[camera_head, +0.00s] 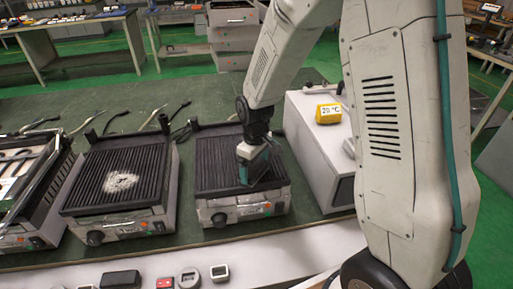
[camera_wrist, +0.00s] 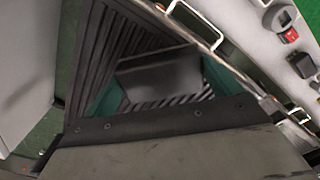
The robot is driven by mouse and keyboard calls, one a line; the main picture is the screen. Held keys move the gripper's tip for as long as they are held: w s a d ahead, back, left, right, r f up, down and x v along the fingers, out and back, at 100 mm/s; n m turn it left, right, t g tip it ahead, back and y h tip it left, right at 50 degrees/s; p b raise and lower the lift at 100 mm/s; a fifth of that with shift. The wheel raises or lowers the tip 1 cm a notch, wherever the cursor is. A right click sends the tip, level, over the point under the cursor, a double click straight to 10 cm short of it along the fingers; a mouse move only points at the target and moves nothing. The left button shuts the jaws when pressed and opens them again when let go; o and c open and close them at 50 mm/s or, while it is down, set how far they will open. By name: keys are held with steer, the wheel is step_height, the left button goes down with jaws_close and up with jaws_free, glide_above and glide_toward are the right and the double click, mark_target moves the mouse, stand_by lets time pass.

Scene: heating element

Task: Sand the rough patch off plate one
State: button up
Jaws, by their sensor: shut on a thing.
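A ridged black plate (camera_head: 115,163) on a heating unit left of centre has a pale rough patch (camera_head: 122,181) near its middle. A second ridged plate (camera_head: 212,168), to its right, shows no pale patch on its visible part; it also shows in the wrist view (camera_wrist: 100,55). I cannot read which is plate one. My gripper (camera_head: 250,152) is over the second plate, shut on a dark and teal sanding tool (camera_head: 257,169). The tool (camera_wrist: 160,75) hides part of that plate in the wrist view. I cannot tell whether it touches the ridges.
An open-framed unit (camera_head: 40,178) stands at the far left. A white box (camera_head: 312,150) with a yellow 20 °C display (camera_head: 328,113) stands right of the second plate. Small items, including a black block (camera_head: 120,279), lie on the white front ledge. Cables lie behind the units.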

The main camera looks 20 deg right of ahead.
mark_target(255, 166)
steer(key=shift+r, duration=4.15)
steer(key=shift+w, duration=0.15)
